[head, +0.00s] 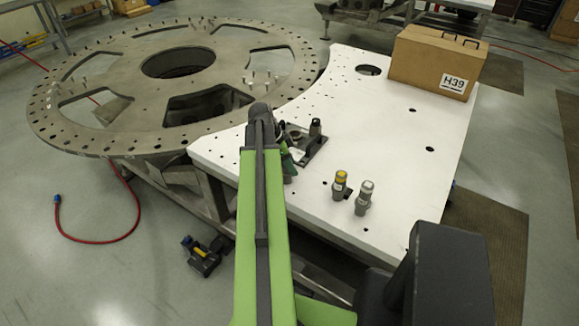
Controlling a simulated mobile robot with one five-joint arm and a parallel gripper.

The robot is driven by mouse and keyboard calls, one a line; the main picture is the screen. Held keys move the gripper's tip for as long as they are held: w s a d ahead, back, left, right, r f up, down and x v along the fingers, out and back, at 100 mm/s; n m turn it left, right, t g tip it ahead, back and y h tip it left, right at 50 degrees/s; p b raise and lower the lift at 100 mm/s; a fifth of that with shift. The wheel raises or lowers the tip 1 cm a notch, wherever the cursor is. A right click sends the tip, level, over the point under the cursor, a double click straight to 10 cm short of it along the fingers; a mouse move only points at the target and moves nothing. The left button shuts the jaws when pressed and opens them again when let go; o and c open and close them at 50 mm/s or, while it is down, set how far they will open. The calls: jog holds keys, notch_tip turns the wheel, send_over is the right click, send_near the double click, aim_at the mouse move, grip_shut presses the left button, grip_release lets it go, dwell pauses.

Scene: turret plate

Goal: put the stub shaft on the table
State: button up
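The white table (400,150) fills the middle right of the head view. I cannot tell for sure which part is the stub shaft. A short dark cylinder (315,127) stands upright at a dark flat fixture (312,148) near the table's left side. Two upright grey cylinders stand nearer the front edge, one with a yellow top (340,185) and one with a pale top (364,197). My green arm reaches forward over the table's left edge. My gripper (289,163) shows only in part beside the arm, left of the fixture; its fingers and anything in them are hidden.
A cardboard box (437,62) marked H39 stands at the table's back right. A large round metal plate (100,80) with holes and upright pins adjoins the table's left. The table's right half is mostly clear. A yellow-and-black tool (201,256) and red hose (135,215) lie below.

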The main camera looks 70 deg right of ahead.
jog(key=shift+o, duration=0.3)
jog(key=shift+r, duration=0.25)
jog(key=p+v, duration=1.1)
jog(key=shift+r, duration=0.35)
jog(key=shift+w+a, duration=0.1)
jog(key=shift+w, duration=0.15)
